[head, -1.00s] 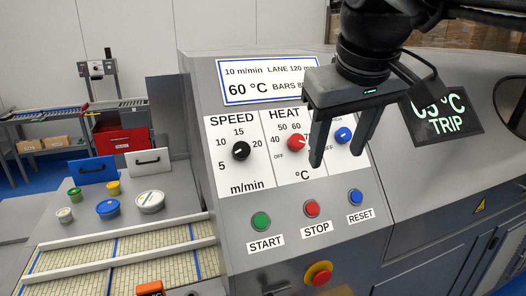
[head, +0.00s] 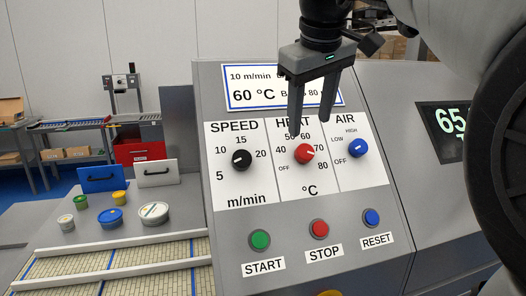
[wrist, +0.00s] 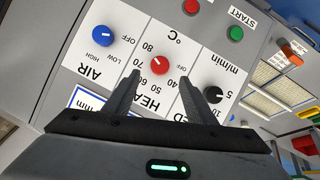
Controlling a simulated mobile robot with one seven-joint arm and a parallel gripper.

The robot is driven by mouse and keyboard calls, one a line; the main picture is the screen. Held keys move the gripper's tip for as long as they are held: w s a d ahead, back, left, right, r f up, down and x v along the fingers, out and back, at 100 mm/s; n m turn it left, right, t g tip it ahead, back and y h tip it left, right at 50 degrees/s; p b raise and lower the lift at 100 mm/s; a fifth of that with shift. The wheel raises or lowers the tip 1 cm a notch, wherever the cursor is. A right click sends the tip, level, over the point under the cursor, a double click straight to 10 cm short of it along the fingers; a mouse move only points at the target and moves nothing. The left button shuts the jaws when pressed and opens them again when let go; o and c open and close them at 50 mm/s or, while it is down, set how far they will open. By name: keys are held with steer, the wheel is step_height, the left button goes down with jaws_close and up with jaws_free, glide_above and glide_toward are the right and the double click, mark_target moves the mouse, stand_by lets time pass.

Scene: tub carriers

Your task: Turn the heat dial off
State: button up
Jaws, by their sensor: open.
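The red heat dial (head: 304,153) sits in the middle of the white control panel, under the word HEAT, with OFF at its lower left and 40 to 80 around it. Its pale pointer mark is turned toward the right side of the scale, away from OFF. My gripper (head: 310,118) is open and empty, its fingers pointing down over the HEAT label, just above the dial. In the wrist view the heat dial (wrist: 160,65) lies beyond and between the open fingertips (wrist: 172,86), apart from them.
The black speed dial (head: 240,160) is left of the heat dial and the blue air dial (head: 358,147) right. Below are the green start (head: 259,239), red stop (head: 319,229) and blue reset (head: 371,217) buttons. A screen (head: 448,120) is at right.

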mark_target(305, 150)
steer(key=b+x, duration=0.1)
steer(key=x, duration=0.8)
steer(key=c, duration=1)
steer(key=shift+c, duration=0.2)
